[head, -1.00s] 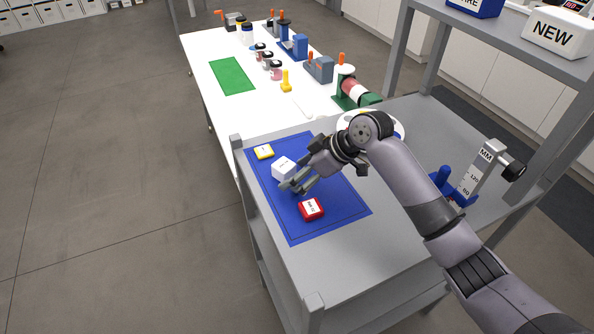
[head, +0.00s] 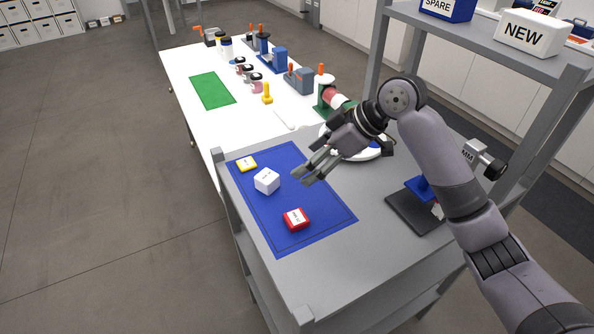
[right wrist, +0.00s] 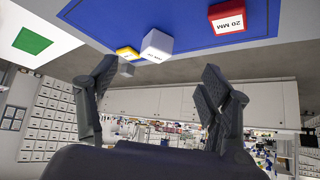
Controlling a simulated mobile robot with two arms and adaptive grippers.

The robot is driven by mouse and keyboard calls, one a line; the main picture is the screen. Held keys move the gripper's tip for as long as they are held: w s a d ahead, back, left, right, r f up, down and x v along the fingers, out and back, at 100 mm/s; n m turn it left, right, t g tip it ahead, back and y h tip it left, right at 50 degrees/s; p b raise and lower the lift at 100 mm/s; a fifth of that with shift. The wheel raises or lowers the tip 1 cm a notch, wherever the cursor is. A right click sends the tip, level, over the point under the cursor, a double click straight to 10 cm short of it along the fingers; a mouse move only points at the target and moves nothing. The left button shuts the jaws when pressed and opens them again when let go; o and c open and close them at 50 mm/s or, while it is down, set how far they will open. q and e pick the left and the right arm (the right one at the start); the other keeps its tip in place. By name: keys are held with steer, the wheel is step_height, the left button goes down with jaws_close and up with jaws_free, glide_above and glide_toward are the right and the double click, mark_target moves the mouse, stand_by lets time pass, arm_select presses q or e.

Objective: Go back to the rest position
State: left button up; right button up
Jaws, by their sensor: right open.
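My right gripper (head: 314,168) is open and empty, held above the right edge of the blue mat (head: 318,210) in the head view. In the right wrist view its two fingers (right wrist: 156,100) stand wide apart with nothing between them. On the mat are a yellow block (head: 246,164), a white block (head: 267,181) and a red block (head: 296,219). The right wrist view shows the yellow block (right wrist: 127,53), the white block (right wrist: 157,45) and the red block (right wrist: 227,18), labelled 20 MM. My left gripper is not in view.
A white plate (head: 372,152) lies partly behind my right gripper on the grey cart (head: 340,245). A height gauge stands at right, partly hidden by my arm. A shelf with a NEW box (head: 532,33) rises at right. A white table (head: 205,130) holds jars and a green mat (head: 212,90).

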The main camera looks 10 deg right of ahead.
steer(key=shift+s+d+r, duration=0.2)
steer(key=shift+d+r, duration=0.2)
steer(key=shift+r, duration=0.15)
